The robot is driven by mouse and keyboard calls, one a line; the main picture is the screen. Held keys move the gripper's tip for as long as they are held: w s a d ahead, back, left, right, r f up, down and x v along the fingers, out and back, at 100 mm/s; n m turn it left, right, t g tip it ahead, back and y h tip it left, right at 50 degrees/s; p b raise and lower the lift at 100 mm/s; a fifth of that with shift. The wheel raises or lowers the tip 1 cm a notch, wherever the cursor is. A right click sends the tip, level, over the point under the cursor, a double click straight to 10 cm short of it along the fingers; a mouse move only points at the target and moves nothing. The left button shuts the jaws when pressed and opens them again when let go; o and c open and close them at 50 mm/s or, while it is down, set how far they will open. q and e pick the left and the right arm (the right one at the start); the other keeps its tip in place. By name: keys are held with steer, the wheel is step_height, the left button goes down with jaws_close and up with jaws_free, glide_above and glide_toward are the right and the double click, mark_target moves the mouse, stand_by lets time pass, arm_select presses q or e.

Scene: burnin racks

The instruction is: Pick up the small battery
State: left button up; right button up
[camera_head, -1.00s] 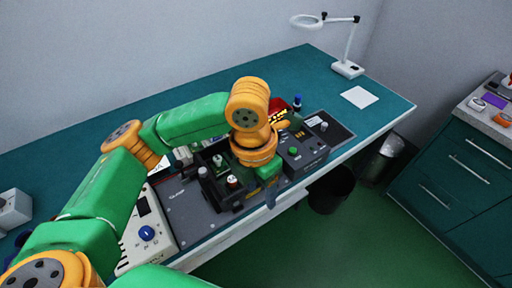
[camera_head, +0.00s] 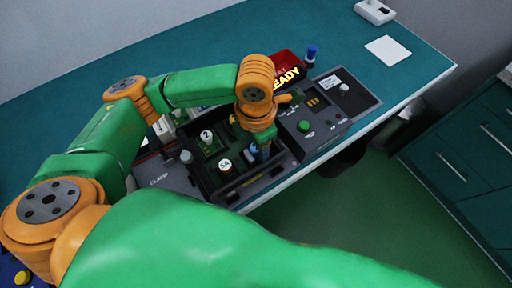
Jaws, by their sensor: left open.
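My left gripper (camera_head: 259,151) points down at the right side of an open black tray (camera_head: 236,195), in front of the control box. It is open, and its fingers are small and partly hidden by my orange wrist. A small battery cannot be made out with certainty. Two white-capped pieces stand in the tray, one marked 2 (camera_head: 206,136) and one marked 5A (camera_head: 224,164). A small bluish shape shows close beside the fingers, but I cannot tell whether it is a battery or part of the gripper. My right gripper is not in view.
A dark control box (camera_head: 312,118) with a green button stands right of the tray. Behind it are a red sign reading READY (camera_head: 287,70) and a blue-topped post (camera_head: 311,55). A white sheet (camera_head: 388,50) lies on the teal bench (camera_head: 190,60), whose back is clear.

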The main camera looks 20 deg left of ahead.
arm_select(q)
steer(key=shift+s+r, duration=0.1)
steer(key=shift+s, duration=0.05)
jaws_close()
